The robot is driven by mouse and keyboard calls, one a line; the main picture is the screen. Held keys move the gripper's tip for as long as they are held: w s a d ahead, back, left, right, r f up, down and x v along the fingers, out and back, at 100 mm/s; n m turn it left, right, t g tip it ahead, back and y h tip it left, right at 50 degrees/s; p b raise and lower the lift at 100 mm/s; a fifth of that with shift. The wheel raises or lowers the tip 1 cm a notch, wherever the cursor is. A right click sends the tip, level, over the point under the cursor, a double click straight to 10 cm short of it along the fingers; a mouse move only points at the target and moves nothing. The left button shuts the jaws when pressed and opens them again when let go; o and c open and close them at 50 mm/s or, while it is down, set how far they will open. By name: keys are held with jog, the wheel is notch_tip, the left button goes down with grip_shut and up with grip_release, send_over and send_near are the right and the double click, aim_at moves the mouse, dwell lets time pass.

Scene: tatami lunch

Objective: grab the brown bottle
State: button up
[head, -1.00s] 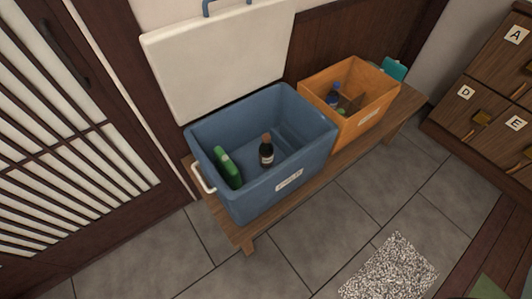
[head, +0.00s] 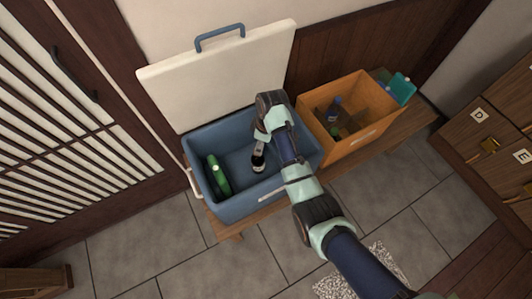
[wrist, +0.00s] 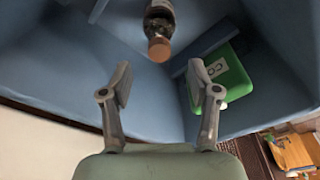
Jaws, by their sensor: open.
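The brown bottle (head: 258,163) is dark with a pale label and stands inside the blue bin (head: 243,209). In the wrist view the bottle (wrist: 160,22) is at the top middle, its brown cap pointing toward my gripper, and its far end is cut off by the picture's edge. My gripper (head: 262,135) is over the bin, just above the bottle, and hides part of it in the head view. In the wrist view my gripper (wrist: 161,82) is open, with nothing between its fingers. The bottle's cap lies a little beyond the fingertips.
A green container (head: 218,178) stands at the bin's left; in the wrist view it (wrist: 238,80) is near the right finger. The cream lid (head: 185,88) stands open behind. An orange crate (head: 362,104) with a blue-capped bottle (head: 333,110) is to the right.

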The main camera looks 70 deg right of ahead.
aim_at(258, 161)
jog(key=f, duration=0.1)
jog(key=f+b, duration=0.1)
jog(key=w, duration=0.1)
jog(key=shift+a+f, duration=0.3)
jog(key=shift+f, duration=0.1)
jog(key=f+b, duration=0.3)
jog(key=w+f+b, duration=0.1)
jog(key=f, duration=0.1)
jog(key=shift+d+f, duration=0.15)
jog(key=shift+d, duration=0.2)
grip_shut()
jog(key=shift+r, duration=0.2)
